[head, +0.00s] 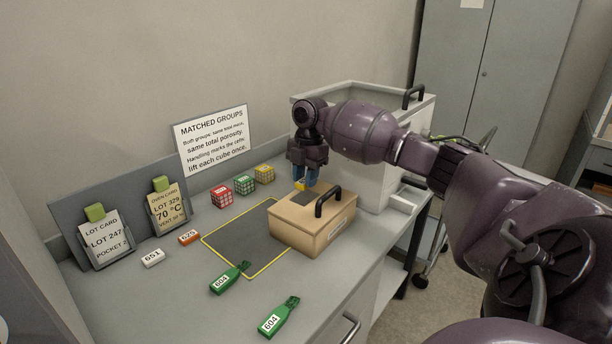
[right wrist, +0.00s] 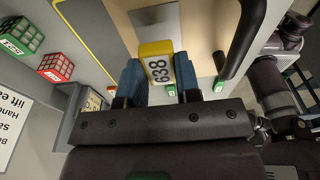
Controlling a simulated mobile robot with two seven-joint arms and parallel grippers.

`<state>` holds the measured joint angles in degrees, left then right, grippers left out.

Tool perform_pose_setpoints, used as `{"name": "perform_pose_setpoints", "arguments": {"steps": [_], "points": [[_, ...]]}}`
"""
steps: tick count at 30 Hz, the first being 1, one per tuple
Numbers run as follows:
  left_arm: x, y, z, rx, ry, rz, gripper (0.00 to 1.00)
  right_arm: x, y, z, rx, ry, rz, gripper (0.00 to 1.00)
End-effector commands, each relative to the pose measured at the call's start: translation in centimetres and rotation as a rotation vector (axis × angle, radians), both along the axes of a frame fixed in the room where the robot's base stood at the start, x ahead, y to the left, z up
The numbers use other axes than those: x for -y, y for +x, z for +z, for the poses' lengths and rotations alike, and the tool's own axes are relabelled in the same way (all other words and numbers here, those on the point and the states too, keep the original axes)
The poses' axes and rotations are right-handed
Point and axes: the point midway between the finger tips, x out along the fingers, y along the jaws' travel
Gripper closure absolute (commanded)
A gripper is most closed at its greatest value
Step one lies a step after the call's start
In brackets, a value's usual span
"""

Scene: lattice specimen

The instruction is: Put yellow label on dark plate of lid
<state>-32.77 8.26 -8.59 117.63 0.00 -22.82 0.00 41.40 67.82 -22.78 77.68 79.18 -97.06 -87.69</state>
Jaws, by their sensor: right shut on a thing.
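My right gripper (head: 306,177) is above the far edge of the tan box lid (head: 284,208). Its blue fingers are shut on the yellow label (right wrist: 158,62), which reads 638 in the right wrist view. The label shows as a small yellow patch in the head view (head: 299,185), partly hidden by the fingers. The dark plate (head: 302,199) lies on the lid, beside the black handle (head: 329,197). In the right wrist view the plate (right wrist: 155,24) is just beyond the label. I cannot tell whether the label touches it. My left gripper is not in view.
Red, green and yellow-patterned cubes (head: 243,184) stand behind a yellow-outlined dark mat (head: 240,241). Green tags (head: 278,317), a white label (head: 152,258) and an orange label (head: 189,237) lie on the bench. A large open grey bin (head: 365,178) stands behind the box.

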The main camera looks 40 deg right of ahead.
Motion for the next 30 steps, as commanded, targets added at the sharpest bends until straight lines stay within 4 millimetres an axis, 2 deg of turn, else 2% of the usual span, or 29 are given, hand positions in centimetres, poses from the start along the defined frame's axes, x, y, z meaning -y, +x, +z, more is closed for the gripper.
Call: {"name": "perform_pose_setpoints", "arguments": {"steps": [14,30], "points": [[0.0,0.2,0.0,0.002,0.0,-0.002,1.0,0.0,0.0,-0.1,-0.001,0.0,0.001,0.9],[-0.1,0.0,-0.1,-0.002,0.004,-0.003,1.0,0.0,0.0,-1.4,-0.001,0.001,0.001,0.9]]}}
